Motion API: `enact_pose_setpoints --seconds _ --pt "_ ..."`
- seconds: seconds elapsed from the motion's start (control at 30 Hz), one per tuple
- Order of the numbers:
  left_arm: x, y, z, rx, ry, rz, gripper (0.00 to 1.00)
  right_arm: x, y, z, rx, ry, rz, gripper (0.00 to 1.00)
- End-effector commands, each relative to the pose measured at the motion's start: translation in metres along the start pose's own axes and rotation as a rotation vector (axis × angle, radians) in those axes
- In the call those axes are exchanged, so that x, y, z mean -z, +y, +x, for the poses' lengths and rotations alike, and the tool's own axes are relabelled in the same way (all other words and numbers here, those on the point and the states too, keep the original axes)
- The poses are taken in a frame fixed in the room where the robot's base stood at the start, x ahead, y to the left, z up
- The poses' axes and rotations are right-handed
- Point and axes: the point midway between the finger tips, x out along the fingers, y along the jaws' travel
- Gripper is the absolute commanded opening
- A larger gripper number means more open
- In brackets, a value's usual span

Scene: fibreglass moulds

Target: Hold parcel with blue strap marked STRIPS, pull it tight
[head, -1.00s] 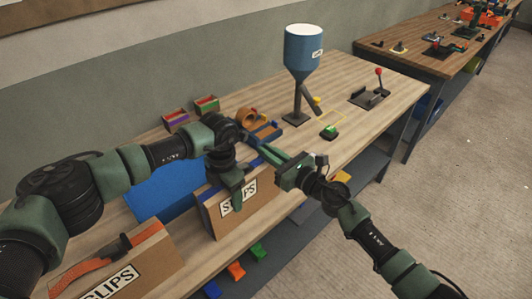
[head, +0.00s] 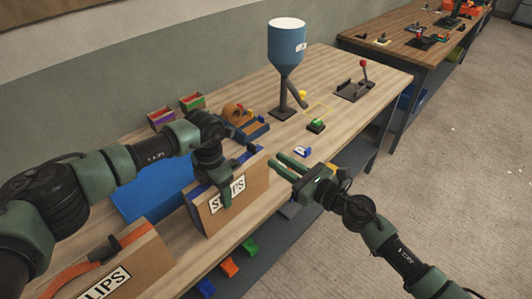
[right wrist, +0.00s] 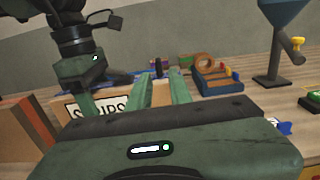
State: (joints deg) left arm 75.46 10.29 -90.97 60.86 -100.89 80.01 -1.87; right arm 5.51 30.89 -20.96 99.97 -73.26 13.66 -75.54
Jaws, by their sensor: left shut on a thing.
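The STRIPS parcel (head: 254,187) is a brown box standing upright at the table's front edge, with a white label partly covered by my left gripper. A blue strap (head: 196,189) runs along its top. A dark strap piece sticks up at the parcel's right end in the head view and shows in the right wrist view (right wrist: 158,68). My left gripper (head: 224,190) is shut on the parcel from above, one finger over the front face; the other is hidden. My right gripper (head: 274,160) is open and empty, its fingers apart, just off the parcel's right end.
Another parcel (head: 130,270) with an orange strap stands at the front left. A blue mat (head: 150,190) lies behind. A tape holder (head: 248,128), a blue hopper (head: 287,45) and a red-knobbed lever (head: 363,70) stand farther back. Tabletop between hopper and lever is mostly clear.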

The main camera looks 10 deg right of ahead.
Motion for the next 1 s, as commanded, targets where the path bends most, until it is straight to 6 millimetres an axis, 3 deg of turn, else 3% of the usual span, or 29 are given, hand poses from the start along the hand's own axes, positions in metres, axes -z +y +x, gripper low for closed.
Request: enact_pose_setpoints --seconds 0.2,0.53,0.57,0.6,0.63,1.0 --pt "-0.001 0.0 -0.001 -0.001 -0.003 0.0 0.0 0.001 0.0 -0.024 0.0 0.001 0.001 0.2" --pt "-0.001 0.0 -0.002 -0.001 -0.003 0.0 0.0 -0.001 -0.001 -0.028 0.001 -0.001 -0.001 0.2" --pt "-0.001 0.0 -0.002 -0.001 -0.003 0.0 0.72 -0.001 -0.001 -0.028 0.001 -0.001 -0.001 0.2" --pt "-0.001 0.0 -0.002 -0.001 -0.003 0.0 0.83 0.0 -0.001 -0.028 0.001 -0.001 -0.001 0.2" --pt "-0.001 0.0 -0.001 -0.001 -0.003 0.0 0.89 0.0 -0.001 -0.028 0.001 -0.001 0.0 0.2" --pt "0.0 0.0 -0.004 -0.001 -0.002 0.0 0.89 0.0 -0.001 -0.028 0.001 -0.001 0.0 0.2"
